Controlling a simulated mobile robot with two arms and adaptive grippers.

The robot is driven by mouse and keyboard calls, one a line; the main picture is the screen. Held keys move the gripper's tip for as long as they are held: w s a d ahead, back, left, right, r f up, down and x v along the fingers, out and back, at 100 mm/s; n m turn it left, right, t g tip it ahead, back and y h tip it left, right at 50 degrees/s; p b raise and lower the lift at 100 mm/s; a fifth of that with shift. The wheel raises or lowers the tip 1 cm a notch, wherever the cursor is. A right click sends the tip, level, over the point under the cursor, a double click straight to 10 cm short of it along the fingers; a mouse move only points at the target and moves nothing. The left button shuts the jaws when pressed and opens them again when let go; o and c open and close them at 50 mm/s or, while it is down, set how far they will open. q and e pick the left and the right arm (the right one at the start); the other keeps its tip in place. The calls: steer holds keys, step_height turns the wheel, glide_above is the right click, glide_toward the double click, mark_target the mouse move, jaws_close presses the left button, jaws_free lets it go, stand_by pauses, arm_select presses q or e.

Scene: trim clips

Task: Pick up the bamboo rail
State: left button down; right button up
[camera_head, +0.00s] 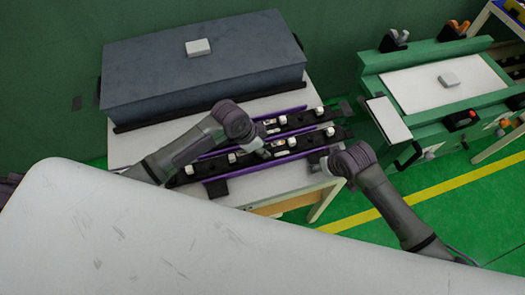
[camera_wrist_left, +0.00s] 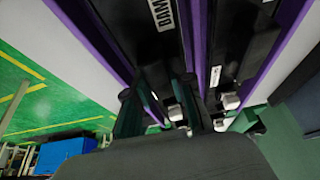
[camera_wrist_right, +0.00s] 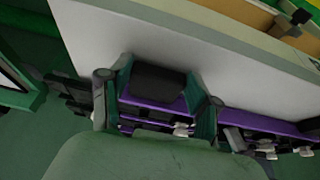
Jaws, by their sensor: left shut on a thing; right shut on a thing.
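The bamboo rail is a long dark bar with purple edging and small white clips, on the front of the white table; it shows in the head view (camera_head: 240,157). My right gripper (camera_head: 325,166) is at the rail's right end. In the right wrist view (camera_wrist_right: 158,98) its fingers are around a black block on a purple strip. Fingertip contacts are partly hidden.
A similar rail (camera_head: 300,120) lies just behind. A large grey case (camera_head: 205,72) with a small white box (camera_head: 198,47) stands at the table's back. A green bench (camera_head: 385,65) is to the right. A white surface (camera_head: 150,240) fills the lower left foreground.

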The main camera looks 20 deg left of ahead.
arm_select(q)
step_height(320, 180, up, 10)
steer(key=shift+r, duration=0.1)
arm_select(e)
steer(key=o, duration=1.4)
steer(key=shift+r, duration=0.1)
